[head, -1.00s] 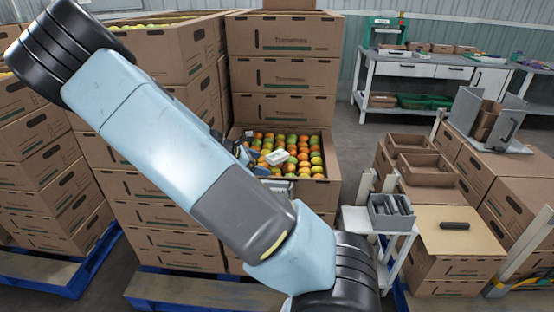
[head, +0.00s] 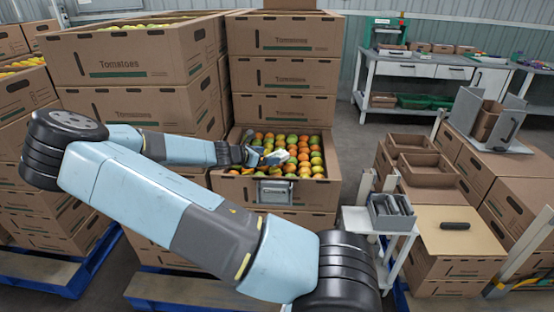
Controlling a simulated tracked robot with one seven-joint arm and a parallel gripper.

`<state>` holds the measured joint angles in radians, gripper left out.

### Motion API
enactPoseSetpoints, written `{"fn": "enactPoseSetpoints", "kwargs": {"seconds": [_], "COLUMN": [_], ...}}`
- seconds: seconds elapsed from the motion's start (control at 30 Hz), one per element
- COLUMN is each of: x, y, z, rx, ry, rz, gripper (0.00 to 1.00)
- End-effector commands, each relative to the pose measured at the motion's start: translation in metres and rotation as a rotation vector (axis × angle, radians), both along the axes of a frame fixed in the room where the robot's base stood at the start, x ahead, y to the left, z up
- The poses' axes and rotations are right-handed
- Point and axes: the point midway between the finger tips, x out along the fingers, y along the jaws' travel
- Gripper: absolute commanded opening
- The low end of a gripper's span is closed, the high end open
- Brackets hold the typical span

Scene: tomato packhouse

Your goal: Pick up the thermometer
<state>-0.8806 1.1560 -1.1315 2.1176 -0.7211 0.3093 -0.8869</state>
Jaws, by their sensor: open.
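A small white object (head: 278,156), which may be the thermometer, lies on the tomatoes in the open carton (head: 326,187) in the middle. It is too small here to make out its details, and part of it is hidden by my gripper. My gripper (head: 262,157) is open at the left side of this object, over the tomatoes. I cannot tell whether the fingers touch it or stand around it.
Tall stacks of tomato cartons (head: 137,102) stand left of and behind the open carton. A grey metal holder (head: 275,191) is on its front. A small white stand (head: 362,222) with a grey bin (head: 391,211) is at right. Floor shows before the workbench (head: 425,72).

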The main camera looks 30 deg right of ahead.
Motion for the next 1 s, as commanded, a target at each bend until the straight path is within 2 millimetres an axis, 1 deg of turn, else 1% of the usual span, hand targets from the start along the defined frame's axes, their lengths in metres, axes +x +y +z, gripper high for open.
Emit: {"fn": "enactPoseSetpoints", "kwargs": {"seconds": [0.03, 0.27, 0.5, 0.6, 0.7, 0.93, 1.0], "x": [0.001, 0.002, 0.005, 0.007, 0.008, 0.009, 0.009], "y": [-0.006, -0.017, -0.047, -0.056, -0.061, -0.062, -0.062], "z": [-0.002, -0.007, -0.017, -0.021, -0.023, -0.024, -0.024], "rx": [-0.001, 0.000, -0.001, -0.001, 0.000, 0.001, 0.000], "ry": [0.001, -0.001, 0.000, 0.000, 0.000, -0.001, -0.001], "rz": [-0.002, -0.001, -0.004, -0.003, -0.002, -0.002, -0.002], "gripper": [0.87, 0.87, 0.87, 0.87, 0.87, 0.87, 0.81]}}
